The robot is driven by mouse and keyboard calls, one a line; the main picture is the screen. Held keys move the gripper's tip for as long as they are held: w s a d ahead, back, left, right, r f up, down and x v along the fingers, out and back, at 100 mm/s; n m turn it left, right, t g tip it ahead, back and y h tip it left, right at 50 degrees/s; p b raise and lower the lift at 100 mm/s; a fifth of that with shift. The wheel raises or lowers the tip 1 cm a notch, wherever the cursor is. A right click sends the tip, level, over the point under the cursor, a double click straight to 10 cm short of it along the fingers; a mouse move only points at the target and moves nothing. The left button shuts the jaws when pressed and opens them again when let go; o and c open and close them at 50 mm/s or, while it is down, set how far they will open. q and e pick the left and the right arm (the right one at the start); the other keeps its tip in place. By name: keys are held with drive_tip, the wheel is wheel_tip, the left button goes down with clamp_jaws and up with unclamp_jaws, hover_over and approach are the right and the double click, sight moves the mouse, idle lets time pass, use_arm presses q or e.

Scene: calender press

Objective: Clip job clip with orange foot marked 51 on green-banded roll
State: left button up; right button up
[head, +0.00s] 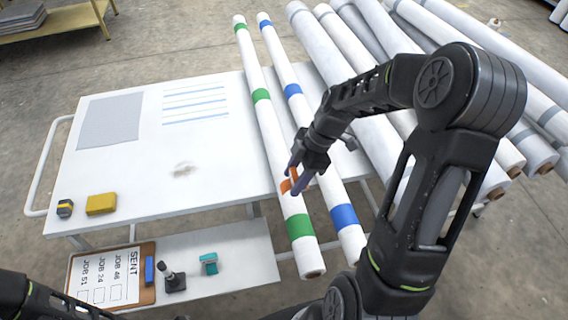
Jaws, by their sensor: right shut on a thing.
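The green-banded roll (277,150) is a long white tube with green bands, lying along the right part of the white table. My right gripper (293,178) is shut on the orange-footed job clip (286,186), at the roll's near half. The clip overlaps the roll in the head view; whether it is seated around it or just above cannot be told. The number 51 is not readable, as the fingers hide part of the clip. Only a piece of my left arm shows at the lower left; its gripper is out of view.
The blue-banded roll (346,217) lies just right of the green-banded one. More large rolls (447,58) are stacked further right. A lower shelf bears a clipboard (110,280) listing jobs, a dark stamp (174,280) and a teal clip (209,264). A yellow block (101,204) sits on the table.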

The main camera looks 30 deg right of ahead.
sight(289, 203)
drive_tip(key=shift+w, duration=0.15)
drive_tip(key=shift+s+r, duration=0.15)
drive_tip(key=shift+s, duration=0.2)
drive_tip(key=shift+w+f, duration=0.15)
drive_tip(key=shift+f, duration=0.15)
drive_tip(key=shift+f+b, duration=2.05)
drive_tip(key=shift+f, duration=0.95)
drive_tip(key=shift+f+b, duration=0.5)
drive_tip(key=shift+b, duration=0.6)
drive_tip(key=shift+f+b, duration=0.25)
drive_tip(key=shift+b, duration=0.05)
